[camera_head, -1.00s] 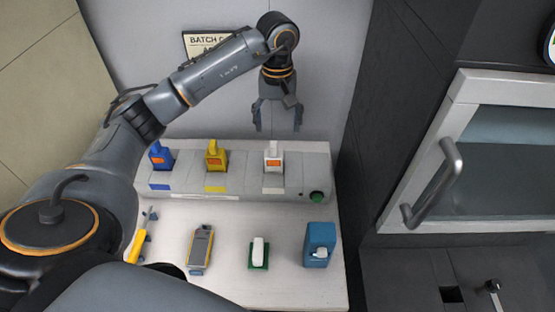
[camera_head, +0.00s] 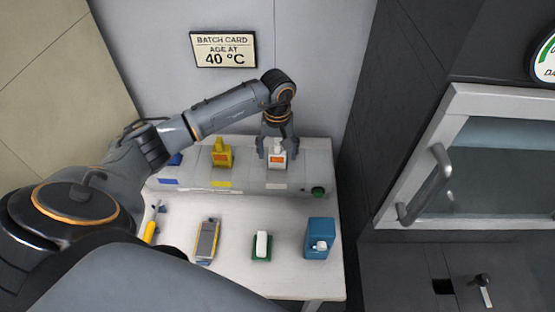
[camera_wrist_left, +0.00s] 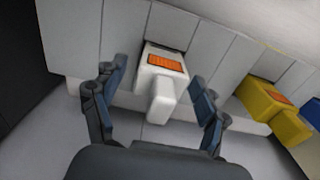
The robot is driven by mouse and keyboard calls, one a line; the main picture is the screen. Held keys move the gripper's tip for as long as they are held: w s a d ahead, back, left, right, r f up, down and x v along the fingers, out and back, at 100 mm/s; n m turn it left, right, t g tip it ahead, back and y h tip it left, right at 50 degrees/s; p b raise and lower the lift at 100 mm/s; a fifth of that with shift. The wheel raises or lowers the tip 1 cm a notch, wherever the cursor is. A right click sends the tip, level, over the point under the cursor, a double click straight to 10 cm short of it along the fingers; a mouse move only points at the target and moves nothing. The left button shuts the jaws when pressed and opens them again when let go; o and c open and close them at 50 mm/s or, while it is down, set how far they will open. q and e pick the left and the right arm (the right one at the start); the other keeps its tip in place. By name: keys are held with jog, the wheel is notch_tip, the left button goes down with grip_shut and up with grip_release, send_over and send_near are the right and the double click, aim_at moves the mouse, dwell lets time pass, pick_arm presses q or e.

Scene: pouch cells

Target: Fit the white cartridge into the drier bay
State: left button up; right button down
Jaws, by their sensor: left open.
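The white cartridge (camera_head: 277,160) with an orange label stands in the right-hand slot of the grey rack (camera_head: 250,178) at the back of the table. My left gripper (camera_head: 277,154) is open, its fingers on either side of the white cartridge. In the left wrist view the cartridge (camera_wrist_left: 162,82) lies between the two spread fingers (camera_wrist_left: 158,100), with visible gaps on both sides. The drier bay cannot be made out for certain; a dark square opening (camera_head: 443,286) shows in the dark counter at the lower right. My right gripper is not in view.
A yellow cartridge (camera_head: 222,154) and a partly hidden blue one (camera_head: 175,159) stand left in the rack. On the table are a yellow-grey meter (camera_head: 207,240), a white item on green (camera_head: 262,245) and a blue box (camera_head: 319,240). A handled cabinet door (camera_head: 440,180) stands right.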

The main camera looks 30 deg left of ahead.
pick_arm(q)
jog(key=shift+r, duration=0.1)
grip_shut()
